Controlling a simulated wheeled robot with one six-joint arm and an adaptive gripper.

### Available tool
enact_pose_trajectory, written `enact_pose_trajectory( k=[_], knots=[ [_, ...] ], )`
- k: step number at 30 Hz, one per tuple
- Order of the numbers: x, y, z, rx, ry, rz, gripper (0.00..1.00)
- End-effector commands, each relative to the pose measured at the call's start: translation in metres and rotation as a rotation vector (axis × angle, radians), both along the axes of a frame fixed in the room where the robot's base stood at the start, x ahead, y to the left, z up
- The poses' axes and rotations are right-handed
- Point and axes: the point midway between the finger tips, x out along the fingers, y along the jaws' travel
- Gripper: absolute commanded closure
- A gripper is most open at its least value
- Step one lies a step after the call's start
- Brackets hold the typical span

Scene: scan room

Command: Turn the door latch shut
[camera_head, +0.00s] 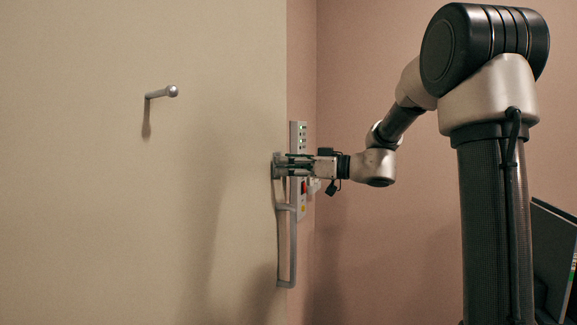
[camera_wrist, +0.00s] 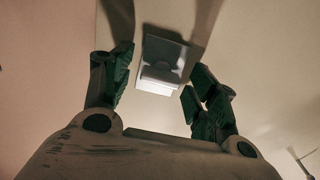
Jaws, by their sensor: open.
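The door latch (camera_wrist: 160,62) is a small grey box-like fitting on the pale door surface, with a knob or thumb-turn that looks bright at its lower edge. In the wrist view it lies between the two dark green fingers of my gripper (camera_wrist: 160,80), with gaps seen on both sides. In the head view my gripper (camera_head: 282,164) is level at the door's edge, over the latch, above the long grey pull handle (camera_head: 280,245). The fingers are apart and hold nothing. My gripper mostly hides the latch there, and I cannot tell its turn angle.
A peg (camera_head: 160,93) sticks out from the pale door (camera_head: 225,60) at the upper left. A dark screen-like object (camera_head: 556,255) stands at the lower right.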

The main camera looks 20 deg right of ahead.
Motion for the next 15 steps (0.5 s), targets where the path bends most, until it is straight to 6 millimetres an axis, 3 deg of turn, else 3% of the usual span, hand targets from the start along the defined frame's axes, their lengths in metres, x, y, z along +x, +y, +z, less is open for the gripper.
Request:
enact_pose_trajectory(
  k=[6,13,15],
  knots=[
    [0.0002,0.0002,-0.0001,0.000,0.000,0.000,0.43],
    [0.0001,0.0001,-0.0001,0.001,0.001,0.000,0.85],
    [0.0001,0.0001,-0.0001,0.001,0.001,0.000,0.87]
  ],
)
